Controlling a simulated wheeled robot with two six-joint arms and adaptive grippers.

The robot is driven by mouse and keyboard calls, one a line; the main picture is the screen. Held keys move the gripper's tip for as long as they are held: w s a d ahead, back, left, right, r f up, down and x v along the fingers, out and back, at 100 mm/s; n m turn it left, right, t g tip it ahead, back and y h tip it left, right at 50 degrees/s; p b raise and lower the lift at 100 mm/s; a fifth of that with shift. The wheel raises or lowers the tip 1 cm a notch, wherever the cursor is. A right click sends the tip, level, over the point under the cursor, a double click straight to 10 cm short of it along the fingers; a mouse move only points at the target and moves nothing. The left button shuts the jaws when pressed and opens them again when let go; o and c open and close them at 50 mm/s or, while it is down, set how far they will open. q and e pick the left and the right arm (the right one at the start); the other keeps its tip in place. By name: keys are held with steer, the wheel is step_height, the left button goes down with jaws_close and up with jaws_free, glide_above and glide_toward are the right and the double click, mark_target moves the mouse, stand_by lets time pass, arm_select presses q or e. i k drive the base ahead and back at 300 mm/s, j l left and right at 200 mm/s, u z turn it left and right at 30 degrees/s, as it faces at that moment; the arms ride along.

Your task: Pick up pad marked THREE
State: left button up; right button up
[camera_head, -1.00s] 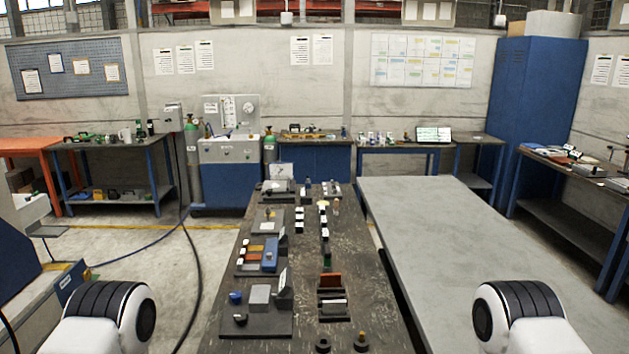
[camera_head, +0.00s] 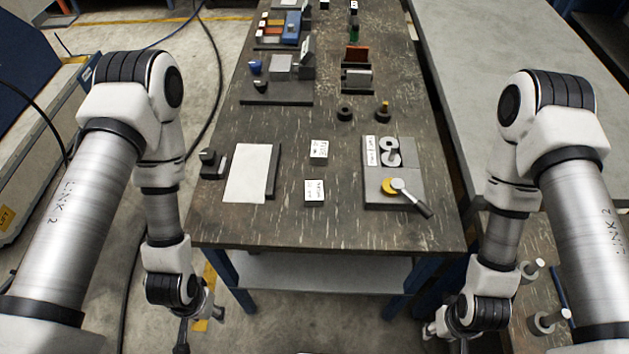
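Two small white-topped pads with dark printing lie on the dark table in the head view. One pad (camera_head: 319,149) is farther back, and the other pad (camera_head: 314,191) is nearer the front edge. The print is too small to tell which is marked THREE. My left gripper (camera_head: 198,328) hangs low at the bottom left, off the table's front edge and well away from both pads. My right gripper (camera_head: 434,326) hangs low at the bottom right, also off the table. Both grippers are only partly visible, and their finger openings are unclear.
A white sheet-like plate (camera_head: 248,172) lies left of the pads. A grey board (camera_head: 411,159) with a yellow-ended tool (camera_head: 407,194) lies to their right. Blocks and fixtures stand farther back. The dark tabletop (camera_head: 340,229) is clear around the pads and along the front edge.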

mark_target(313, 189)
steer(key=k+j+z, duration=0.1)
steer(key=k+j, duration=0.9)
steer(key=j+z, duration=0.1)
steer(key=z, duration=1.4)
steer(key=i+j, duration=0.25)
steer(key=j, duration=0.3)
